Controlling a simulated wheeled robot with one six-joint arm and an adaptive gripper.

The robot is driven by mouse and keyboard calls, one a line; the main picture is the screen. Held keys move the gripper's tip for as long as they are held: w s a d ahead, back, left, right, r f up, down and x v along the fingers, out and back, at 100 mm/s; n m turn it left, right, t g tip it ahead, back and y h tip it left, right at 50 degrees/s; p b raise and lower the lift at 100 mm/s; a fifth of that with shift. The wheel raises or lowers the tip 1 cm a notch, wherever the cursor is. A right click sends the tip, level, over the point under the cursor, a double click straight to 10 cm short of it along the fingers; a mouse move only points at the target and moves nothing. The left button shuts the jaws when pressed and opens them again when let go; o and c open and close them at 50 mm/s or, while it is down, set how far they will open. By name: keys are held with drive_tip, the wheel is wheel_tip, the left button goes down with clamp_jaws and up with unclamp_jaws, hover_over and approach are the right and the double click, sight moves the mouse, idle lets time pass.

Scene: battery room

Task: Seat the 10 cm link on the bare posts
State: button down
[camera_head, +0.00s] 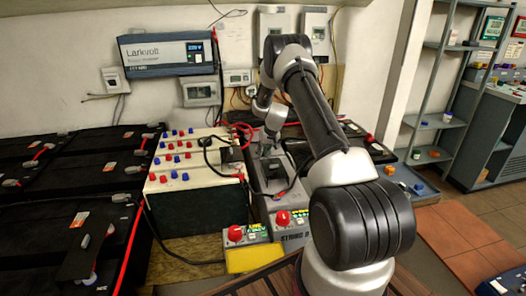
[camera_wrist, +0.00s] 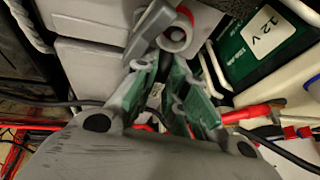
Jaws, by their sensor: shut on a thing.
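My gripper (camera_wrist: 163,76) is shut, its green-padded fingers pointing away from the wrist camera. A grey metal piece (camera_wrist: 150,28), which looks like the link, shows at the fingertips; its length and far end cannot be made out. Just beyond the fingertips a red post (camera_wrist: 178,34) shows with a grey ring around it. I cannot tell whether the ring belongs to the held piece. In the head view my gripper (camera_head: 268,150) is low over the grey bench unit, partly behind my arm. The bare posts cannot be told apart there.
A green-and-black 12 V battery (camera_wrist: 262,48) is close to the right of the fingers. White-topped batteries (camera_head: 190,178) with red and blue caps stand left of my gripper. Cables run close by.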

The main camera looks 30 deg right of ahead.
drive_tip(key=shift+s+d+f, duration=0.1)
drive_tip(key=shift+s+f, duration=0.1)
drive_tip(key=shift+f, duration=0.1)
drive_tip(key=c, duration=1.4)
unclamp_jaws()
drive_tip(key=shift+o, duration=0.5)
drive_tip(key=o, duration=0.3)
drive_tip(key=shift+w, duration=0.1)
drive_tip(key=shift+r, duration=0.1)
drive_tip(key=shift+r, duration=4.05)
